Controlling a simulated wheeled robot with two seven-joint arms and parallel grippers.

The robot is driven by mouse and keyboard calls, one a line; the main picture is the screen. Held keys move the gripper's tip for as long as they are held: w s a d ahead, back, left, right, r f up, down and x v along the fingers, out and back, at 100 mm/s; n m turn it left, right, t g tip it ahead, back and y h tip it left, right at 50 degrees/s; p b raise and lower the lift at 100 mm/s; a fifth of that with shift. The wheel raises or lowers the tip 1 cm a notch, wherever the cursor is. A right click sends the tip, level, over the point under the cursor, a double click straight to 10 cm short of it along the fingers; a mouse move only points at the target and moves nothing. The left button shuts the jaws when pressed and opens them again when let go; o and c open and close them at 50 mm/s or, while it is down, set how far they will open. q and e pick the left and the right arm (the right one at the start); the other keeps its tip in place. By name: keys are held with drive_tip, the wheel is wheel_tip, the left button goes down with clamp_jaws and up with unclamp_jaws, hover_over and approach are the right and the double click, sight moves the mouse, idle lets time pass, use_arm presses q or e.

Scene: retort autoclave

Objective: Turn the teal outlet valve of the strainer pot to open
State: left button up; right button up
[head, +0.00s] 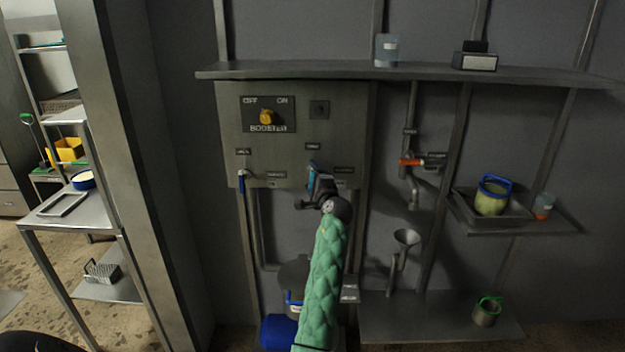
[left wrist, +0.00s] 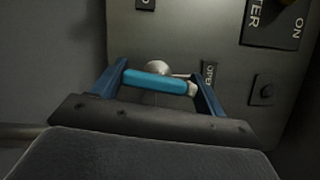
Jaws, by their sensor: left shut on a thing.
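The teal outlet valve handle (head: 312,166) is on the lower right of the grey wall panel (head: 300,110). In the head view it looks near upright, and my gripper hides its lower part. In the left wrist view the teal handle (left wrist: 160,82) lies across the picture between my two blue fingers, in front of a round metal hub (left wrist: 157,68). A label reading OPEN (left wrist: 209,74) is beside its right end. My left gripper (head: 318,187) is shut on the handle; it also shows in the left wrist view (left wrist: 158,86). My right gripper is not in view.
A yellow booster knob (head: 267,117) is above. An orange-handled valve (head: 411,162) and a funnel (head: 406,238) are to the right. A shelf (head: 400,72) runs above the panel. A lidded pot (head: 293,272) stands below, partly hidden by my arm.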

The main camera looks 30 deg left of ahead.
use_arm(q)
drive_tip(key=shift+n+h, duration=0.3)
drive_tip(key=shift+n, duration=0.5)
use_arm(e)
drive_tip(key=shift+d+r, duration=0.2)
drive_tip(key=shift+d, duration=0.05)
use_arm(q)
drive_tip(key=shift+f+g, duration=0.1)
drive_tip(key=shift+g, duration=0.2)
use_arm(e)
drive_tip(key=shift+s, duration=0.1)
use_arm(q)
drive_tip(key=o, duration=1)
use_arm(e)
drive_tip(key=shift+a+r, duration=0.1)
use_arm(q)
drive_tip(key=shift+b+v, duration=0.65)
drive_tip(key=shift+v, duration=3.25)
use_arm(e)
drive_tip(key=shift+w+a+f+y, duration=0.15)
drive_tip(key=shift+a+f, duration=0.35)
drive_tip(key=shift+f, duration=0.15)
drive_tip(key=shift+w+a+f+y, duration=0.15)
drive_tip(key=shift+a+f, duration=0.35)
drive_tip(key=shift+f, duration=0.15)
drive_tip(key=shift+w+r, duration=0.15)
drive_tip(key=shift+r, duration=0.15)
